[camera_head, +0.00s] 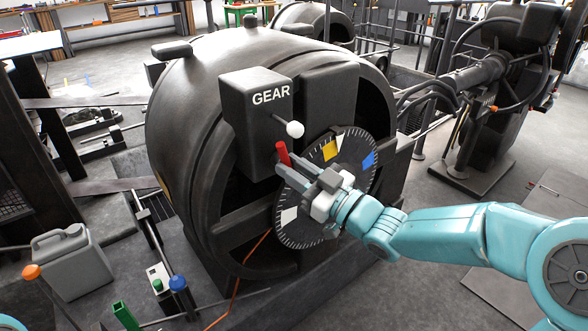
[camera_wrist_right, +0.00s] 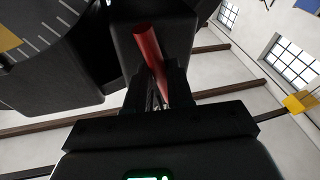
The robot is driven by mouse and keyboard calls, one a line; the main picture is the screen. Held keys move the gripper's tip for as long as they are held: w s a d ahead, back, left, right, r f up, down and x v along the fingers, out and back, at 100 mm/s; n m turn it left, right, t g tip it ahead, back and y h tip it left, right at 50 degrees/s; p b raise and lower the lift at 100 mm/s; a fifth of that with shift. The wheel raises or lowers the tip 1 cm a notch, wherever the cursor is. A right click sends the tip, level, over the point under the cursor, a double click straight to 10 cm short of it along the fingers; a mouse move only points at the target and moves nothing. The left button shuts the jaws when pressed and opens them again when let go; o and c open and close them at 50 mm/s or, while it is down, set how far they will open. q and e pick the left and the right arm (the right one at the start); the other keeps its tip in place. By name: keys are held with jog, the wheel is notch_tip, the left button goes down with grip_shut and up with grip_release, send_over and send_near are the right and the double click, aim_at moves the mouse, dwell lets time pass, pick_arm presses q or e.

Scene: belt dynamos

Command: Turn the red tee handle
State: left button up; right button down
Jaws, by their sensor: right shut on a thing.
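The red tee handle (camera_head: 283,154) is on the lower front of the dark box marked GEAR (camera_head: 257,113), on the big black dynamo (camera_head: 200,110). My right gripper (camera_head: 285,166) is shut on the red handle, its arm coming in from the right. In the right wrist view the red handle (camera_wrist_right: 152,58) sticks out at a tilt between the two dark fingers (camera_wrist_right: 158,85). The fingers hide its lower part. My left gripper does not show clearly in either view.
A white-knobbed lever (camera_head: 295,129) stands out just above the handle. A graduated dial (camera_head: 347,143) with coloured patches lies close behind my right gripper. A grey jerrycan (camera_head: 72,262), a green post (camera_head: 124,314) and a blue knob (camera_head: 178,283) are at lower left.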

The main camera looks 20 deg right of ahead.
jog(key=shift+r, duration=0.1)
dwell(0.7)
jog(key=c, duration=1.1)
grip_release()
jog(key=shift+o, duration=0.2)
jog(key=v, duration=1.6)
jog(key=shift+s, duration=0.2)
